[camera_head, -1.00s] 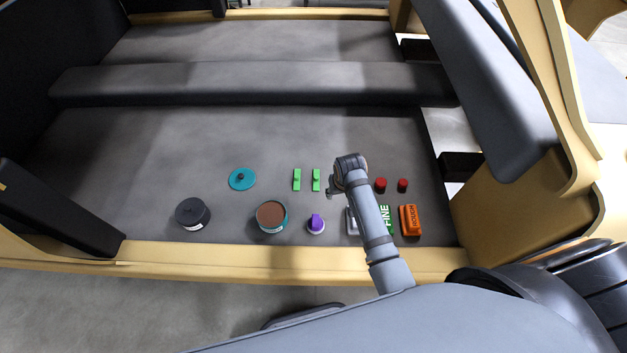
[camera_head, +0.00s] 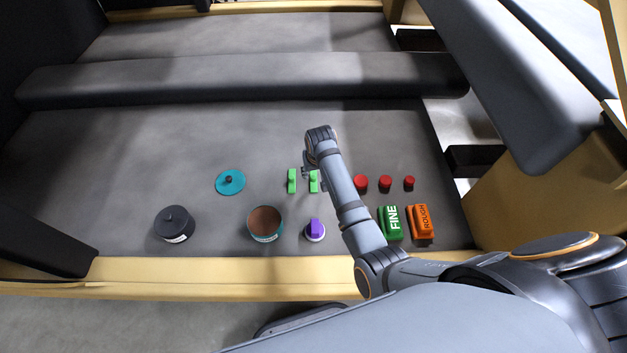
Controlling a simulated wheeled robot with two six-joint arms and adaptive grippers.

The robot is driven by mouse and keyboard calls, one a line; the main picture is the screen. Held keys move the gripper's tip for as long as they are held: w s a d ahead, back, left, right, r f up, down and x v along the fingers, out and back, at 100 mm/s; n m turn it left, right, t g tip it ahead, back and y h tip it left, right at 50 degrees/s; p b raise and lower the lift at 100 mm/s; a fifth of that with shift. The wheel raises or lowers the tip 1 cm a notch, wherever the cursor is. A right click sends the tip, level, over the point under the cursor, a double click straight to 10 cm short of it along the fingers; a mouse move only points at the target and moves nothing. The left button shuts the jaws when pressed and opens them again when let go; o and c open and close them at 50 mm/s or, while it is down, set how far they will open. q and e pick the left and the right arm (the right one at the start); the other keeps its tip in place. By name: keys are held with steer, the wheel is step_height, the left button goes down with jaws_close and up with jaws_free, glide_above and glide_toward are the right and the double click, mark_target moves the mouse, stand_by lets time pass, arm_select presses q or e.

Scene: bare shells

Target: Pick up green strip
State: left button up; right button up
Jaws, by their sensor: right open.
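Two narrow green strips stand side by side on the grey surface in the head view: the left green strip (camera_head: 292,181) is in full view, and the right green strip (camera_head: 314,183) is partly hidden by my right arm. My right gripper (camera_head: 306,172) is open, at and just above the strips, between their upper ends. I cannot tell whether it touches either one. My left gripper is not in view.
On the grey surface (camera_head: 120,140) are a teal disc (camera_head: 231,182), a black round tin (camera_head: 174,224), a brown-topped tin (camera_head: 265,224), a purple-topped knob (camera_head: 315,231), several red cylinders (camera_head: 386,184), a green FINE block (camera_head: 390,223) and an orange ROUGH block (camera_head: 421,222). A raised ridge (camera_head: 240,78) runs behind.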

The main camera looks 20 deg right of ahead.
mark_target(314, 177)
steer(key=b+x, duration=0.1)
steer(key=x, duration=0.4)
steer(key=shift+w, duration=0.15)
steer(key=shift+r, duration=0.15)
steer(key=c, duration=0.8)
